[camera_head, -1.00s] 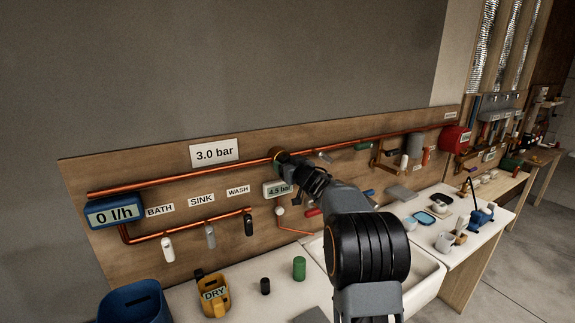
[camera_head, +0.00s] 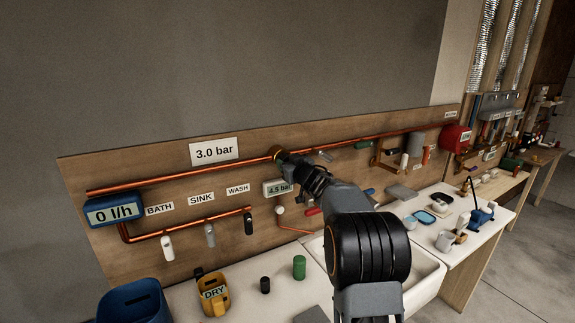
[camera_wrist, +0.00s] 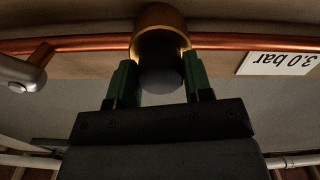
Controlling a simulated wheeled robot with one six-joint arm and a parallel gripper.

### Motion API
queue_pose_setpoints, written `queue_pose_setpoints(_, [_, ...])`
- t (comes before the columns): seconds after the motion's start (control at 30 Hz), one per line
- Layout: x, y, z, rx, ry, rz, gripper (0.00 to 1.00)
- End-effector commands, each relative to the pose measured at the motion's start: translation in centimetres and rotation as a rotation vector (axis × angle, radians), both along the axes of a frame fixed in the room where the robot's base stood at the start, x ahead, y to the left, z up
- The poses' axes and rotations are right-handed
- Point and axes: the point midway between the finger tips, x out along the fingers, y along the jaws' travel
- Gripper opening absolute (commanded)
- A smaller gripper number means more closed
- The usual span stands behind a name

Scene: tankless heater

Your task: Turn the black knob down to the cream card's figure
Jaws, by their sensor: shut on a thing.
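The black knob (camera_wrist: 160,78) shows dark and round between my fingers in the wrist view, in front of a brass body (camera_wrist: 160,22) on the copper pipe. My gripper (camera_wrist: 158,80) is shut on the knob, a green-padded finger on each side. In the head view my arm covers most of the knob, and the brass body (camera_head: 276,153) shows at the arm's end. The cream card (camera_head: 214,151) reads 3.0 bar and is fixed above the pipe, left of my gripper. The gauge display (camera_head: 277,188) below my gripper reads 4.5 bar; my arm is close to its right edge.
A blue flow display (camera_head: 115,212) reads 0 l/h at the left. Taps labelled BATH, SINK and WASH hang below the pipe. A yellow DRY holder (camera_head: 213,295), a green cylinder (camera_head: 299,267) and a small black cylinder (camera_head: 265,285) stand on the counter below.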

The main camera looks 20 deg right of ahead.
Motion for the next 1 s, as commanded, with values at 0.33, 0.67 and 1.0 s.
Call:
queue_pose_setpoints(0.33, [0.0, -0.07, -0.23, -0.313, -0.036, 0.0, 0.23])
queue_pose_setpoints(0.67, [0.0, -0.1, -0.24, -0.625, -0.071, 0.0, 0.23])
queue_pose_setpoints(1.0, [0.0, -0.12, -0.14, -0.918, -0.105, 0.0, 0.23])
